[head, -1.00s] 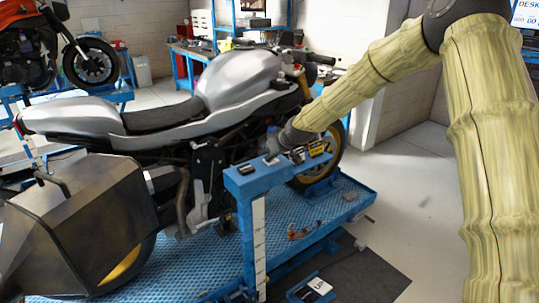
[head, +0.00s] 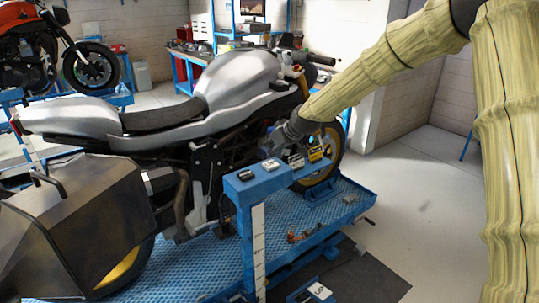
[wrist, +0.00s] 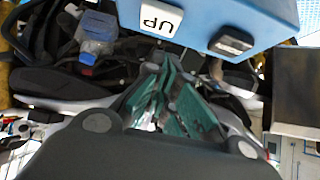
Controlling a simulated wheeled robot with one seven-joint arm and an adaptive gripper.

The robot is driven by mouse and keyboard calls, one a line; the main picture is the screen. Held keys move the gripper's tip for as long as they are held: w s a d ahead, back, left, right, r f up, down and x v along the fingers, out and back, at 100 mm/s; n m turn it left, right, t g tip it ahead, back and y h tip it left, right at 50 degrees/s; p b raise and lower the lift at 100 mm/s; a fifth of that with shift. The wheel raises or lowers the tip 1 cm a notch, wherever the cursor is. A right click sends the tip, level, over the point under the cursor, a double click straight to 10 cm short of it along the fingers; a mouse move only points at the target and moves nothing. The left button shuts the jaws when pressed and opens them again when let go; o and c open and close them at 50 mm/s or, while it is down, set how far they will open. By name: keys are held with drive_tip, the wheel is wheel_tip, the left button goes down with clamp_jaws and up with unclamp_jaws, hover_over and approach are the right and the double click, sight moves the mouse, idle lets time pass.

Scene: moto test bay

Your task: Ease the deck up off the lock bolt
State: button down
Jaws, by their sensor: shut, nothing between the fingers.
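The blue deck (head: 175,262) of the lift carries the silver motorcycle (head: 235,85). In front of it stands a blue control post (head: 243,191) with several small labelled controls along its top. In the wrist view the post's blue top (wrist: 255,18) shows upside down, with a white block marked UP (wrist: 163,19) and a black block (wrist: 232,42) beside it. My gripper (head: 268,147) is just behind the post top, beside the motorcycle. Its green fingers (wrist: 162,65) are shut and empty, apart from the UP block. I cannot make out the lock bolt.
A white-labelled control (head: 320,291) is on the dark mat (head: 375,280). The orange motorcycle (head: 35,55) is at the back left. The floor at right (head: 420,200) is clear.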

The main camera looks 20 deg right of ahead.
drive_tip(key=b+v, duration=0.2)
drive_tip(key=v, duration=0.5)
drive_tip(key=shift+w, duration=0.15)
idle(0.7)
drive_tip(key=s+a+f+m+g, duration=0.1)
drive_tip(key=s+a+f, duration=0.1)
drive_tip(key=s+f, duration=0.75)
drive_tip(key=s+a+f+m+g+h, duration=0.15)
drive_tip(key=s+f, duration=0.25)
drive_tip(key=f, duration=1.1)
drive_tip(key=s+a+f+g+y, duration=0.15)
drive_tip(key=s+f, duration=0.45)
drive_tip(key=f, duration=0.6)
drive_tip(key=s+f+g+h, duration=0.1)
drive_tip(key=s+f, duration=0.4)
drive_tip(key=s, duration=0.7)
drive_tip(key=s+f+m+g+h, duration=0.1)
drive_tip(key=s+f, duration=0.4)
drive_tip(key=s, duration=0.7)
drive_tip(key=s+f+m+g+h, duration=0.1)
drive_tip(key=s+f, duration=0.4)
drive_tip(key=s, duration=0.7)
drive_tip(key=shift+s+d+f+g, duration=0.15)
drive_tip(key=shift+s+f+g, duration=0.2)
drive_tip(key=shift+g, duration=0.35)
drive_tip(key=shift+w+f, duration=0.1)
